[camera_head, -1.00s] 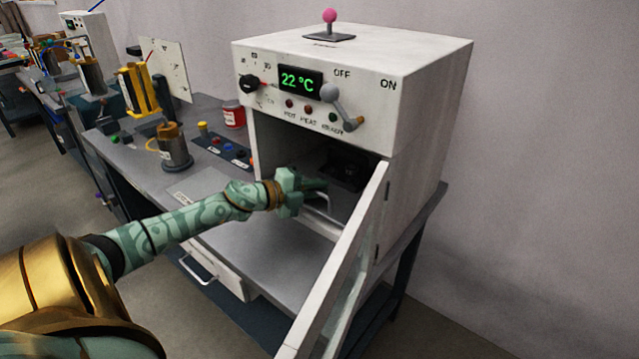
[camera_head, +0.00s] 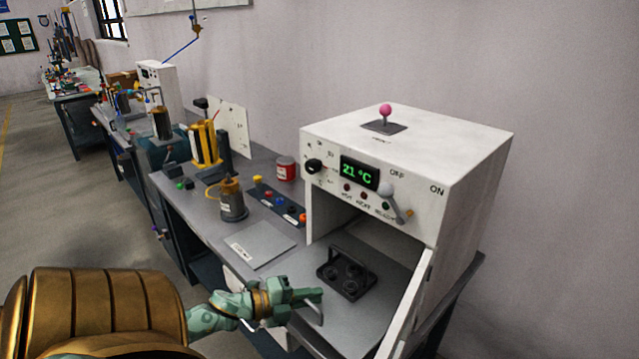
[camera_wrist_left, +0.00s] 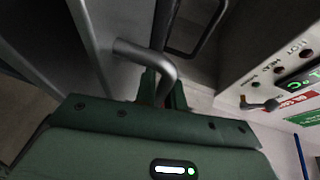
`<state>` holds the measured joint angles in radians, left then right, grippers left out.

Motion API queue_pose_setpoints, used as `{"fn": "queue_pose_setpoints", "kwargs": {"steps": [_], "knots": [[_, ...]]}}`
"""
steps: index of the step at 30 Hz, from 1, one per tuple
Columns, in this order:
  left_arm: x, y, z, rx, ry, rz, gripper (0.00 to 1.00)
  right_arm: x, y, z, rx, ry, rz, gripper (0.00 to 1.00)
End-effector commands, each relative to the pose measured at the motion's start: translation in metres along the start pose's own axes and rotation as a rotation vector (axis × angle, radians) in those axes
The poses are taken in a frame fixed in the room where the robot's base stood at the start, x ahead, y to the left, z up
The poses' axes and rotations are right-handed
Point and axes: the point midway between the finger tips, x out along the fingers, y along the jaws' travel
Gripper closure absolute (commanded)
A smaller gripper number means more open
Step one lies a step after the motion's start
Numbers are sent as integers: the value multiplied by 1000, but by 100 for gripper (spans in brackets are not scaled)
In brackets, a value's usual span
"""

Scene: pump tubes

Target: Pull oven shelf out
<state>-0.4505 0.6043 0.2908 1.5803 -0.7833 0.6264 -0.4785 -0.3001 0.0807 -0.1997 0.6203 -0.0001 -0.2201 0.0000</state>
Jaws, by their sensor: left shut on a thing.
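The white oven (camera_head: 440,165) stands on the bench with its door (camera_head: 415,305) open on the right. The grey shelf (camera_head: 385,300) sticks out of the oven's mouth toward me. A black rack (camera_head: 350,276) with round holders and a handle rests on it. My left gripper (camera_head: 304,296) is shut on the metal shelf handle (camera_head: 320,312) at the shelf's front. In the left wrist view the bent handle (camera_wrist_left: 150,55) runs between the fingers (camera_wrist_left: 163,92). My right gripper is not in view.
Left of the oven, the bench holds a red can (camera_head: 286,168), a button strip (camera_head: 280,204), a grey pot (camera_head: 232,205) and a flat grey plate (camera_head: 262,245). The open door stands close on the shelf's right side. Free floor (camera_head: 60,200) lies at far left.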

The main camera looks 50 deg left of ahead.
Motion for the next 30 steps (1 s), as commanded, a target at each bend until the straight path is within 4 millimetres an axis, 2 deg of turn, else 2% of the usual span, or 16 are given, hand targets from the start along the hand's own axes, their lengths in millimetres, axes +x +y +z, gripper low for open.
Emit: {"fn": "queue_pose_setpoints", "kwargs": {"steps": [14, 15, 17, 26, 30], "knots": [[-6, 2, -2, -1, 1, 0, 100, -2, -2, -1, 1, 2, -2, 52], [-5, 2, -2, -1, 1, 0, 84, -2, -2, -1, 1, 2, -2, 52], [-5, 2, -2, -1, 1, 0, 67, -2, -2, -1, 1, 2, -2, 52], [-6, 1, -2, -1, 1, 0, 67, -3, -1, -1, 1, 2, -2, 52], [-20, 2, -2, -1, -1, 2, 67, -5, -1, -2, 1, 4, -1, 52]]}}
